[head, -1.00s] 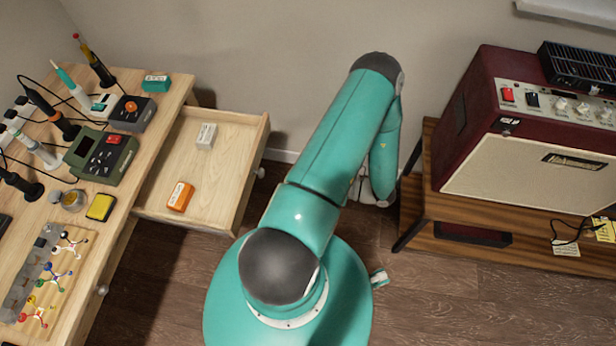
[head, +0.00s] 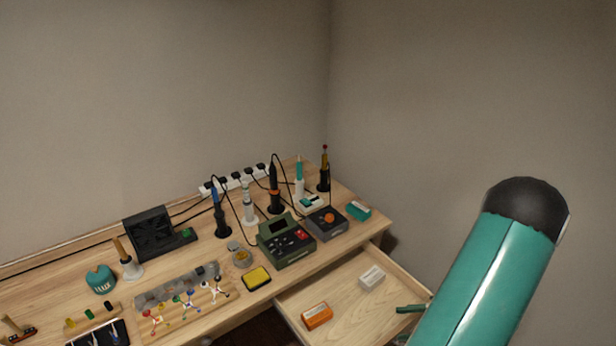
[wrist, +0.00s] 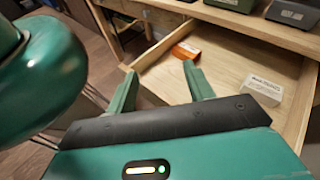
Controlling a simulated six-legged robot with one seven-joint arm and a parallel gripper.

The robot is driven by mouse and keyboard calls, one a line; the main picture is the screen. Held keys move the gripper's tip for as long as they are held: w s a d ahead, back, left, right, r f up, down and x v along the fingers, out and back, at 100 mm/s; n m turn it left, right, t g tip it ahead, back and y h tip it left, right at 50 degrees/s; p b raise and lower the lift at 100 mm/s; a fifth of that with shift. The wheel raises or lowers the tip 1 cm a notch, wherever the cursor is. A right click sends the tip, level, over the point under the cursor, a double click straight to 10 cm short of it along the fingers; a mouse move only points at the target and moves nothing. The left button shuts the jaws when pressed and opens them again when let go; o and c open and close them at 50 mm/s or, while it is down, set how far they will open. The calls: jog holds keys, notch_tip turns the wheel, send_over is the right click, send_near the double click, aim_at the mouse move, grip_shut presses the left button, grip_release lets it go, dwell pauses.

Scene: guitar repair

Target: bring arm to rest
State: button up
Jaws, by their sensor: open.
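My gripper (wrist: 160,92) shows in the wrist view with its two green fingers apart and nothing between them. It points toward the open drawer (wrist: 225,65) of the workbench. In the head view, my teal arm rises at the lower right, and a green finger tip (head: 410,309) shows near the drawer's right edge. The rest of the gripper is hidden or out of frame there. An orange box (head: 317,316) and a white box (head: 372,277) lie apart in the drawer. Both also show in the wrist view, the orange box (wrist: 186,50) and the white box (wrist: 262,91).
The workbench (head: 225,322) carries several soldering irons in stands, a green soldering station (head: 286,243), a grey station (head: 326,222), a yellow sponge (head: 256,278) and a black fan unit (head: 158,236). The open drawer juts out beside my arm. Bare walls stand behind the bench.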

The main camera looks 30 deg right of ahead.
jog(key=w+a+r+n+g+h, duration=0.3)
jog(key=w+a+r+n+g, duration=0.65)
jog(key=a+r+n, duration=0.35)
jog(key=a+r+n+t+h, duration=0.5)
jog(key=a+r+n, duration=0.7)
jog(key=a, duration=0.5)
notch_tip(320, 180, up, 3)
jog(key=shift+w+a+f+h, duration=0.15)
jog(key=shift+w+a+h, duration=0.1)
jog(key=shift+h, duration=0.95)
jog(key=shift+s, duration=0.1)
